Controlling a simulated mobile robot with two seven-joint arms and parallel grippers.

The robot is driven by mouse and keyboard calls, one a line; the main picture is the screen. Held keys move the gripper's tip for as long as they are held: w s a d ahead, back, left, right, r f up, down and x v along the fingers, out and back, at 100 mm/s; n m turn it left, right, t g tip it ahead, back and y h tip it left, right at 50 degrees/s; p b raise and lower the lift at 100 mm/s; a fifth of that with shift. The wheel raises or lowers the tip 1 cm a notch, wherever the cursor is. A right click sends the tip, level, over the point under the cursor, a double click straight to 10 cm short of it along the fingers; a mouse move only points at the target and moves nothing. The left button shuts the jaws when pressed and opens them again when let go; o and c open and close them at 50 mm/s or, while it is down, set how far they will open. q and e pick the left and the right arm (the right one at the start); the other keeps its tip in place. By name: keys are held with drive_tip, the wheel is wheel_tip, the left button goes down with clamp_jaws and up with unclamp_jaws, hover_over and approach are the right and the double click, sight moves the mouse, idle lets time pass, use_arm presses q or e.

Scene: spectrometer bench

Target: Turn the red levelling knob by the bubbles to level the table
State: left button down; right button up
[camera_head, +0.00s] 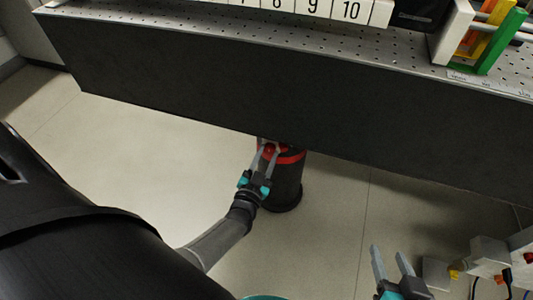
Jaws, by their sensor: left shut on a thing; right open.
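The table (250,85) has a perforated metal top and a dark front side. Under its front edge stands a dark leg (286,190) with a red band (293,158). My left gripper (269,152) reaches up in front of the leg, its fingers shut on the red levelling knob (270,149), which is small and partly hidden by them. My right gripper (391,262) is open and empty at the lower right, apart from the leg. The bubbles of a level cannot be made out in this view.
On the table stand numbered white blocks (310,8), a black device (420,14) and a coloured rack (495,45). At the lower right are grey boxes (487,254) with cables. The pale floor (150,150) left of the leg is clear.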

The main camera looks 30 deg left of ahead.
use_arm(q)
drive_tip(key=shift+m, duration=1.2)
drive_tip(key=shift+m+p, duration=0.4)
drive_tip(key=shift+m, duration=0.7)
use_arm(e)
drive_tip(key=shift+s+d+f+g+h, duration=0.1)
drive_tip(key=shift+s+d+g+h, duration=0.2)
drive_tip(key=shift+d+g, duration=0.2)
drive_tip(key=shift+s+d+f+g+h, duration=0.1)
drive_tip(key=shift+s+d+g+h, duration=0.2)
drive_tip(key=shift+d+g, duration=0.15)
drive_tip(key=shift+d, duration=0.1)
use_arm(q)
drive_tip(key=shift+c, duration=2.4)
unclamp_jaws()
drive_tip(key=shift+s, duration=0.1)
drive_tip(key=shift+p+v, duration=0.5)
drive_tip(key=shift+v, duration=0.45)
drive_tip(key=p+v, duration=0.3)
drive_tip(key=v, duration=1)
use_arm(e)
drive_tip(key=s+d+f+g+h, duration=0.2)
drive_tip(key=s+d+f+g, duration=0.1)
drive_tip(key=s+d+g, duration=0.1)
drive_tip(key=shift+d+f+m, duration=0.2)
drive_tip(key=shift+d+m, duration=0.1)
